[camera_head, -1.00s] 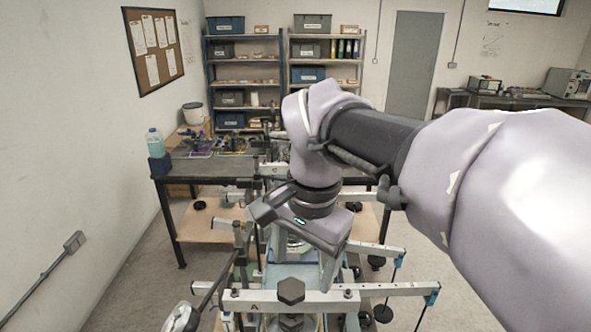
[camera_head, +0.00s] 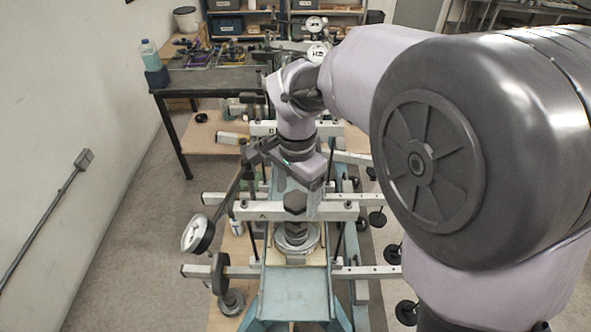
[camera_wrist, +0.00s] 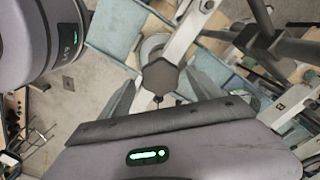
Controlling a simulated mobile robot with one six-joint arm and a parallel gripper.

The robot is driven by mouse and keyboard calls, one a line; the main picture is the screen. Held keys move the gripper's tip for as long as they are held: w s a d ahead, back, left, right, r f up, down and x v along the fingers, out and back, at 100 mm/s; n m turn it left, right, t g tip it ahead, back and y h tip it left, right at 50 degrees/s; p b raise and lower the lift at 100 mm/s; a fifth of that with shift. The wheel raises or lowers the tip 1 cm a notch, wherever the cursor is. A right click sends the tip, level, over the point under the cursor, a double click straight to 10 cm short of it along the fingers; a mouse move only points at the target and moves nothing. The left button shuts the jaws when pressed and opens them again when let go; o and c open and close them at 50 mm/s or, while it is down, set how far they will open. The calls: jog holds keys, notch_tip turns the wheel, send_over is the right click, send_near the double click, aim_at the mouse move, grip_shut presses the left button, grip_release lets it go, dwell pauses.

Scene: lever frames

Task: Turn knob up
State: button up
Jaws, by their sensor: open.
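A dark hexagonal knob (camera_head: 295,202) sits on a pale metal crossbeam (camera_head: 255,211) of the lever frame. In the wrist view the knob (camera_wrist: 160,76) shows face on, in the middle of the picture on the pale beam (camera_wrist: 183,42). My gripper (camera_head: 303,206) hangs over the beam at the knob, and one finger shows just right of it. In the wrist view my gripper (camera_wrist: 158,92) is open, with one grey finger on each side of the knob. I cannot tell whether either finger touches it.
Several similar beams with hanging black weights (camera_head: 377,218) stand close around. A light blue channel (camera_head: 296,294) runs along the frame's front. A dark workbench (camera_head: 215,82) stands behind; floor is free at left.

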jog(key=shift+f, duration=0.35)
jog(key=c, duration=1.4)
jog(key=shift+o, duration=0.2)
